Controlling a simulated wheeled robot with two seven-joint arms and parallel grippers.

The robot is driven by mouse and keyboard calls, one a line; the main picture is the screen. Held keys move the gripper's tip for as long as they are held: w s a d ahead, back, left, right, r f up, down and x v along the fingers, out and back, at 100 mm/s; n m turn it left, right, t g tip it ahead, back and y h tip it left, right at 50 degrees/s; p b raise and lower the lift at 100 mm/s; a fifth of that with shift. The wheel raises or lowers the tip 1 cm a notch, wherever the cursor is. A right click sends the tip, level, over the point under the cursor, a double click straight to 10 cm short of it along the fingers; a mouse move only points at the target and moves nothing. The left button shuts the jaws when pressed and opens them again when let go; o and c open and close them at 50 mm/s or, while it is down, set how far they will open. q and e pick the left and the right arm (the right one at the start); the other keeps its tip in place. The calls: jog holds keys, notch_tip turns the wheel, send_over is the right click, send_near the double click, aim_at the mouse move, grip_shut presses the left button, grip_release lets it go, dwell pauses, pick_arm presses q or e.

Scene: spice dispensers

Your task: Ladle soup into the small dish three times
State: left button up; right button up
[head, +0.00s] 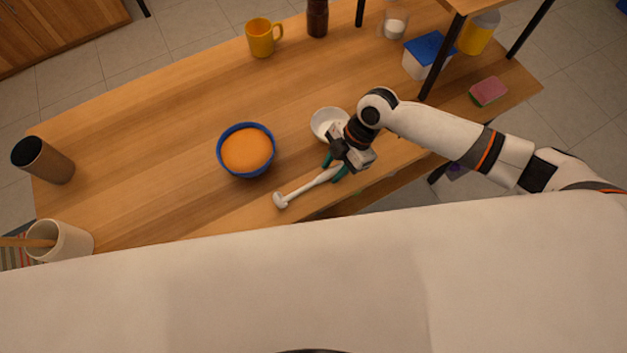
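A blue bowl (220,158) full of orange soup (247,150) stands mid-table. A small white dish (322,122) stands to its right, partly hidden behind my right wrist. A white ladle (303,189) lies near the front table edge, its head at the left and its handle running up toward my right gripper (334,167). The teal fingers of my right gripper are apart, one on each side of the handle. They look open; contact with the handle is not clear. My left gripper is not in view.
A yellow mug (262,38), a dark bottle (317,18) and a glass jar (394,22) stand at the back. A blue-lidded container (424,60) and a sponge (488,91) are at right. A dark cylinder (43,160) and a cream crock (62,243) are at left. The left-middle table is clear.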

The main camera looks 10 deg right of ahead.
grip_shut()
notch_tip(320, 180, up, 8)
jog(key=p, duration=0.7)
jog(key=shift+r, duration=0.1)
jog(key=shift+c, duration=2.2)
grip_release()
grip_shut()
